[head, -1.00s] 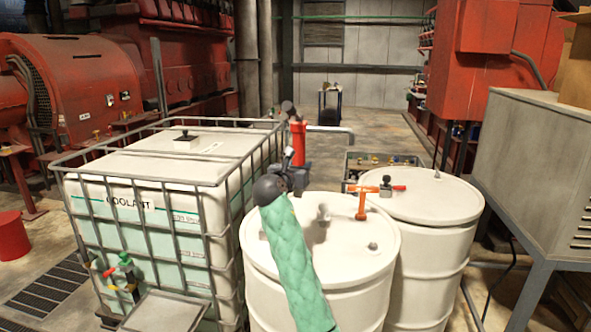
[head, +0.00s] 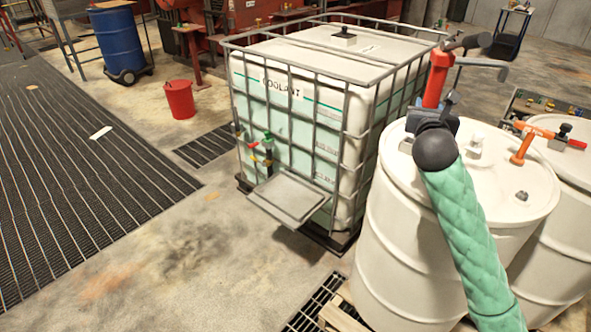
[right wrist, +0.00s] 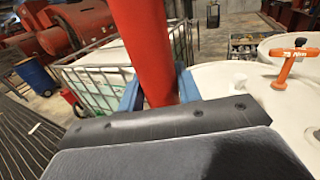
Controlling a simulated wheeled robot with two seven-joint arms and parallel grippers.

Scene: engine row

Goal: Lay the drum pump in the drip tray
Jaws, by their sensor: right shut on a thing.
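The drum pump (head: 437,78) is a red tube with a dark head and a grey spout at its top. My right gripper (head: 440,112) is shut on its tube and holds it roughly upright by the far left rim of the near white drum (head: 400,245). In the right wrist view the red tube (right wrist: 146,50) stands between the blue fingers. The pump's lower end is hidden behind the gripper and drum. The grey drip tray (head: 290,197) sits low at the front of the coolant tank, left of the gripper, and looks empty. My left gripper is out of view.
The caged coolant tank (head: 300,105) stands between the pump and the open floor. An orange T-handled tool (head: 522,148) stands on the near drum's lid. A second white drum (head: 565,235) is at right. A red bucket (head: 180,100) stands on the floor at left.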

